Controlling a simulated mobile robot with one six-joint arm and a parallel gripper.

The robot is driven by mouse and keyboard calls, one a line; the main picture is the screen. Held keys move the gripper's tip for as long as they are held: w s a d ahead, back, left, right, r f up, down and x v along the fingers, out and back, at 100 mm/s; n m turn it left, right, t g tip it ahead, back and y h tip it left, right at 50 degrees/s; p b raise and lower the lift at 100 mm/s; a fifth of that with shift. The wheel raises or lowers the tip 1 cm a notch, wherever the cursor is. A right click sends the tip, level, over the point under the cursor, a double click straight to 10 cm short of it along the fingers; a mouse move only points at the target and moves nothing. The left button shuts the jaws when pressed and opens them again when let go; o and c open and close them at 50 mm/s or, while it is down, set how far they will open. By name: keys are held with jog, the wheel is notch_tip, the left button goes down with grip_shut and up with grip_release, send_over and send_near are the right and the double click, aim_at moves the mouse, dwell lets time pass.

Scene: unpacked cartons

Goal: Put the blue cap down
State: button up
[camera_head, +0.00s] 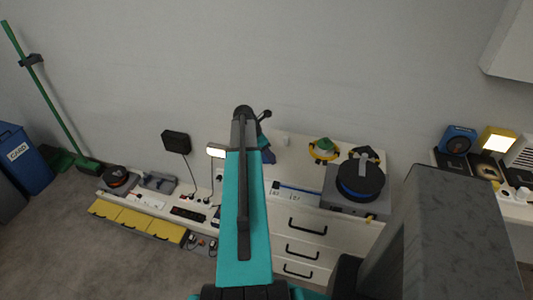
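A small dark blue shape (266,150), which may be the blue cap, shows just right of my teal arm, above the back of the white drawer unit. My arm hides part of it, so I cannot tell whether it is held or resting. My gripper (263,122) is around the far end of the arm, small, dark and mostly hidden behind the arm link. Its fingers cannot be made out.
The white drawer unit (306,246) carries a dark round item (360,181) on a grey case (342,206) and a green-and-yellow item (324,149). A low bench (150,205) with sockets stands left. A blue CARD bin (25,160) and green broom (45,95) are far left.

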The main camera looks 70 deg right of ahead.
jog(key=shift+f, duration=0.15)
jog(key=o, duration=1)
jog(key=shift+b+v, duration=0.9)
jog(key=shift+v, duration=5.25)
jog(key=shift+a+f, duration=0.1)
